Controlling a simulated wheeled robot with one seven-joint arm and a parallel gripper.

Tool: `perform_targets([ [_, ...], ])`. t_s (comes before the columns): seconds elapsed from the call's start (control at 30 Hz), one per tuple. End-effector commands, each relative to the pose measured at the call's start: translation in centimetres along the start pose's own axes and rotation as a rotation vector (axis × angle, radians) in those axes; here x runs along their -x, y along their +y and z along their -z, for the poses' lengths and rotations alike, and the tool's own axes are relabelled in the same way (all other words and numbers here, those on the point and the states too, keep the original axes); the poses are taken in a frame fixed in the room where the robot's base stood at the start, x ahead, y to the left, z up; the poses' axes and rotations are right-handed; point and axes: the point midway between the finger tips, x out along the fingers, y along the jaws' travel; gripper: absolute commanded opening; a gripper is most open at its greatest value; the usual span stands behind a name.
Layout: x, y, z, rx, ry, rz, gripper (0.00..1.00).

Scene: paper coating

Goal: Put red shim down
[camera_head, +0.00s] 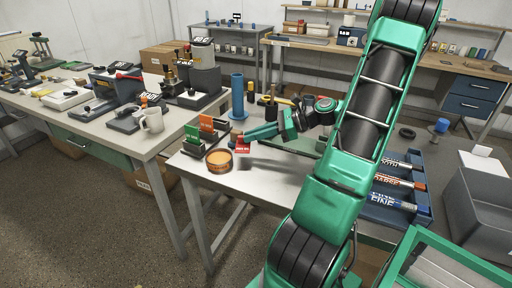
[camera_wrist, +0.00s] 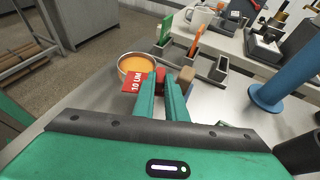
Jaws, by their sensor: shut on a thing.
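The red shim (camera_head: 243,148) is a small red plate with white lettering. It also shows in the wrist view (camera_wrist: 134,84), sticking out to the left of the fingers. My gripper (camera_head: 241,138) is shut on it, above the near edge of the metal table. In the wrist view my gripper (camera_wrist: 161,82) has its two green fingers close together, with a red part of the shim showing between and behind the tips. The dark slotted rack (camera_head: 213,146) stands to the left, with a green shim (camera_head: 193,135) and an orange shim (camera_head: 207,123) upright in it.
A round tin with orange contents (camera_head: 219,161) stands close beside the red shim. A blue cylinder on a base (camera_head: 238,97) stands behind the rack. A white mug (camera_head: 152,120) is on the left bench. A blue tray of rollers (camera_head: 398,190) lies right of my arm.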

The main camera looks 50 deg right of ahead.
Motion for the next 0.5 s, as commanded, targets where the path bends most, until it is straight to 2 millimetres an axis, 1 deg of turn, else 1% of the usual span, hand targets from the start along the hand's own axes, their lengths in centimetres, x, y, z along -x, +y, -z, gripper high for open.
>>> perform_targets([
  [0.03, -0.2, 0.0, 0.5, -0.002, -0.002, -0.001, 0.00],
  [0.23, -0.7, 0.0, 1.6, -0.001, -0.001, 0.000, 0.00],
  [0.4, -1.6, 0.0, 3.7, -0.003, -0.002, -0.002, 0.00],
  [0.5, -1.9, 0.0, 4.4, 0.000, -0.001, -0.001, 0.00],
])
